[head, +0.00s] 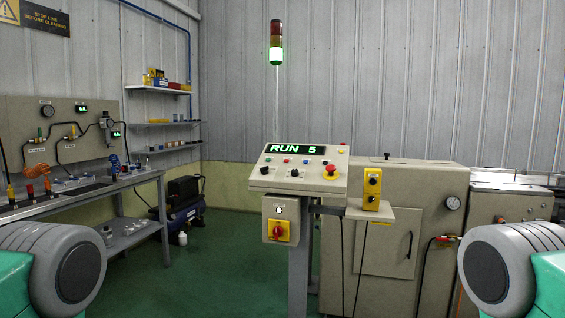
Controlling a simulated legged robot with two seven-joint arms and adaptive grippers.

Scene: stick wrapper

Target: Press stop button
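A sloped control panel (299,182) stands on a post in the middle of the head view. Its display (296,149) reads "RUN 5" in green. A large red mushroom-shaped button (331,169) sits at the panel's right end. Neither of my grippers shows; only grey and green parts of my arms are visible at the lower left and lower right corners.
A box with a red-and-yellow rotary switch (279,231) hangs below the panel. A yellow two-knob box (372,188) stands on a small shelf right of it. A beige machine cabinet (391,235) is behind. A workbench (80,200) stands left. Green floor is open before the panel.

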